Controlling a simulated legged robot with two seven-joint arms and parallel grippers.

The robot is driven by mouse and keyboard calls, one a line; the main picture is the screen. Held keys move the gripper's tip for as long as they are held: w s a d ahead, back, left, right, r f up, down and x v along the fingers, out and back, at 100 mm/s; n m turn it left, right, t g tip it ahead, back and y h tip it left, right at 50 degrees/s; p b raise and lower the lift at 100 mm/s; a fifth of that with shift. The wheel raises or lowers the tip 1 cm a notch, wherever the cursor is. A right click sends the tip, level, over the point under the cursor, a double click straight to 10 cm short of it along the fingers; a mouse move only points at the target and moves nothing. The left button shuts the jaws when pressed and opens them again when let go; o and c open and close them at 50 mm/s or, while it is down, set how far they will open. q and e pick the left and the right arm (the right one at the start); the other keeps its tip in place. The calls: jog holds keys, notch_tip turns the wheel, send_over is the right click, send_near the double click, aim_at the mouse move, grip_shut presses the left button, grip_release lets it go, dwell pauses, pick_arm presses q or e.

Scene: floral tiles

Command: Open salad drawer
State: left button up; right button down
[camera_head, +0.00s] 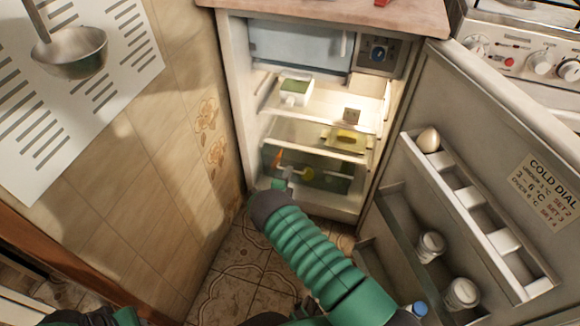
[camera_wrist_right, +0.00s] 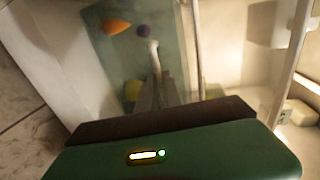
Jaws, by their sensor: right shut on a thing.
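The salad drawer (camera_head: 328,183) is the dark, see-through bin at the bottom of the open fridge. Through its front I see an orange item and a round yellow one. In the right wrist view the drawer (camera_wrist_right: 112,62) fills the upper middle, with a pale handle (camera_wrist_right: 153,52) on its front. My right gripper (camera_head: 286,177) reaches into the fridge from below and is at the drawer front, left of its middle. In the right wrist view its dark fingers (camera_wrist_right: 155,88) are close together on the handle. My left gripper is not in view.
The fridge door (camera_head: 480,120) stands wide open on the right, with an egg (camera_head: 428,140) and jars (camera_head: 430,246) in its racks. Shelves above the drawer hold a white tub (camera_head: 296,92) and a yellow item (camera_head: 347,137). A tiled wall (camera_head: 185,150) is close on the left.

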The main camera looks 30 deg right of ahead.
jog(key=f+p+v, duration=0.1)
jog(key=p+v, duration=0.2)
jog(key=v, duration=0.5)
jog(key=f+p+v, duration=0.2)
jog(key=p+v, duration=0.1)
jog(key=v, duration=0.5)
jog(key=shift+s+f, duration=0.3)
jog(key=shift+a, duration=0.15)
jog(key=c, duration=1.5)
grip_release()
jog(key=shift+w, duration=0.1)
jog(key=shift+r, duration=0.1)
